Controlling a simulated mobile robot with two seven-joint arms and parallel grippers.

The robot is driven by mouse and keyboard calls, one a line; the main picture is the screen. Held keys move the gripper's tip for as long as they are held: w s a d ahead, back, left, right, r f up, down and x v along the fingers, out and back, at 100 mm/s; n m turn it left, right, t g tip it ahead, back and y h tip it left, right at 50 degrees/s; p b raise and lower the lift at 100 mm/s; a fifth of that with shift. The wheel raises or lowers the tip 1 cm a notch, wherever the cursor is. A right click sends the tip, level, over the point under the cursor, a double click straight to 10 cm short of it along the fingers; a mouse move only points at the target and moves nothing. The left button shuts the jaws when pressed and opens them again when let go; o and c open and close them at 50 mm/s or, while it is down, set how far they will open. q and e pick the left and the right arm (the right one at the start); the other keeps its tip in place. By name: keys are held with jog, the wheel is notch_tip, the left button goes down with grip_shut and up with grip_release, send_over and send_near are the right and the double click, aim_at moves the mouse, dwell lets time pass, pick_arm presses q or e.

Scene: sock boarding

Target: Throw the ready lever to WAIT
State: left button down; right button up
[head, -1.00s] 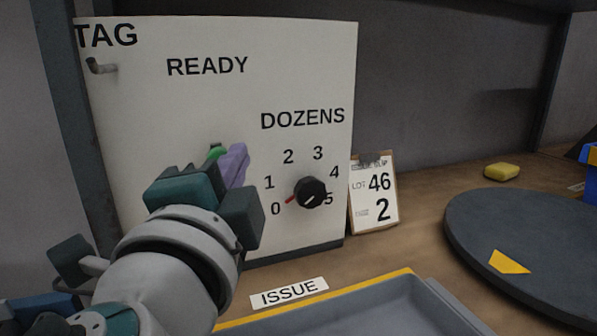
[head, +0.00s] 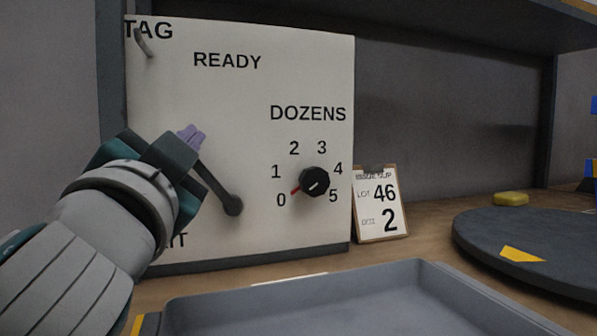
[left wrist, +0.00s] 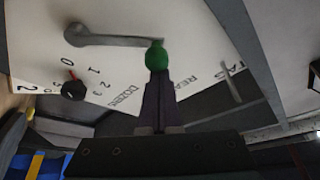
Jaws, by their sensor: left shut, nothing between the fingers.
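The ready lever (head: 216,187) is a dark grey arm on a white panel (head: 240,90). Its pivot is at the lower right and the arm slants up and left, between the word READY above and a partly covered word ending in "IT" at the lower left. Its green knob (left wrist: 156,57) shows in the left wrist view; in the head view my gripper hides it. My left gripper (head: 190,133) is shut and empty, its purple fingertips (left wrist: 157,78) right at the knob; I cannot tell whether they touch. My right gripper is not in view.
A black DOZENS dial (head: 314,182) sits right of the lever, and a small TAG hook (head: 146,42) at the panel's upper left. A clipboard slip (head: 380,208), grey tray (head: 330,285), dark round plate (head: 540,235) and yellow block (head: 511,199) are on the bench.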

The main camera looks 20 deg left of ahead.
pick_arm(q)
jog(key=s+a+f+b, duration=0.2)
jog(key=a+f+b, duration=0.1)
jog(key=f, duration=0.2)
jog(key=shift+s+a, duration=0.25)
jog(key=shift+a, duration=0.1)
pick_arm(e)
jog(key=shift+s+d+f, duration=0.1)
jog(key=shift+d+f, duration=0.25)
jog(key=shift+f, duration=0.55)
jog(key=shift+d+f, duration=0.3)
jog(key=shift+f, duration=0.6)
pick_arm(q)
jog(key=shift+f, duration=0.1)
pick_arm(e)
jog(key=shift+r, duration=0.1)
